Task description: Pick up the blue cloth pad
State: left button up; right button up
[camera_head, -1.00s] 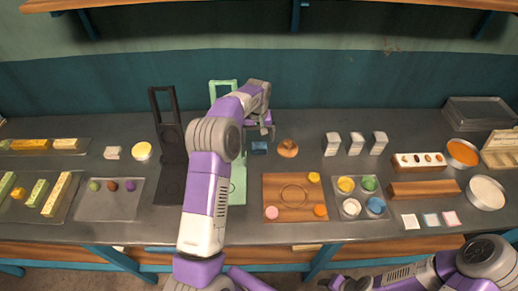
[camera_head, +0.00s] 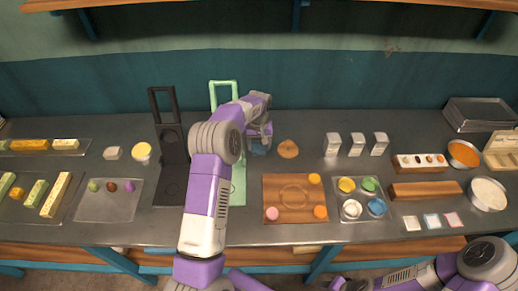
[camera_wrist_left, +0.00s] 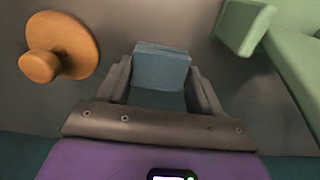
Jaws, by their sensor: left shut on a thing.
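The blue cloth pad (camera_wrist_left: 160,68) sits between the two fingers of my left gripper (camera_wrist_left: 162,85) in the left wrist view. The fingers are shut on its sides. In the head view only a small part of the pad (camera_head: 259,149) shows beneath my left gripper (camera_head: 262,142), over the counter between the green stand and the orange-brown knobbed piece. I cannot tell whether the pad still touches the counter. My right arm shows at the bottom right of the head view, but its fingertips are not visible.
The orange-brown knobbed piece (camera_head: 288,149) stands just right of my left gripper. A light green stand (camera_head: 238,186) is on its left, partly behind my arm. A wooden board (camera_head: 293,219) with coloured discs lies in front. Three white blocks (camera_head: 356,145) stand farther right.

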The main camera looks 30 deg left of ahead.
aim_at(259, 147)
pick_arm(q)
jog(key=shift+r, duration=0.1)
notch_tip(259, 147, up, 18)
jog(key=p, duration=0.3)
